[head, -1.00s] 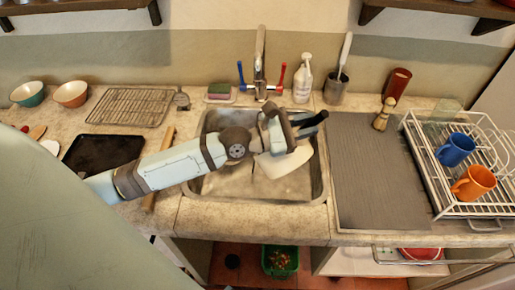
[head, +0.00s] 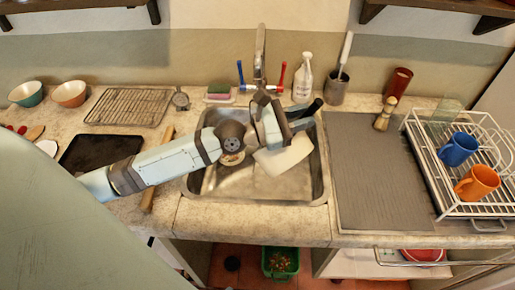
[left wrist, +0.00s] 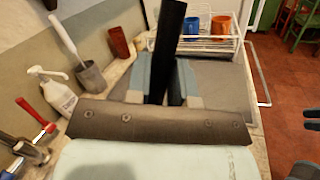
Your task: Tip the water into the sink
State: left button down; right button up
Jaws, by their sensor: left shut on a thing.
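My left gripper (head: 293,124) is over the sink (head: 240,183), shut on the black handle (left wrist: 170,45) of a cream-coloured vessel. In the head view the vessel (head: 286,158) hangs tilted below the fingers, above the sink's right half. Its inside and any water in it are not visible. In the left wrist view the handle sticks out beyond the fingers and the vessel is hidden. Part of a small round thing (head: 232,158) shows in the sink behind my wrist; I cannot tell what it is.
The tap (head: 260,60) with blue and red levers stands behind the sink. A white soap bottle (head: 302,85) and a utensil cup (head: 336,88) stand at the back right. A grey mat (head: 380,180) and a dish rack (head: 455,205) with mugs lie right, a black tray (head: 100,152) left.

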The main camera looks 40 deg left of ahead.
pick_arm(q)
jog(key=shift+w+a+r+n+b, duration=0.15)
jog(key=shift+a+r+n+b, duration=0.4)
jog(key=shift+a, duration=0.25)
jog(key=shift+a+t+b, duration=0.3)
jog(key=shift+b, duration=0.05)
jog(key=shift+w+a+r+n, duration=0.1)
jog(key=shift+a+r+n, duration=0.05)
jog(key=shift+n, duration=0.1)
jog(key=shift+a+r+b, duration=0.1)
jog(key=shift+a+b, duration=0.2)
jog(key=shift+b, duration=0.15)
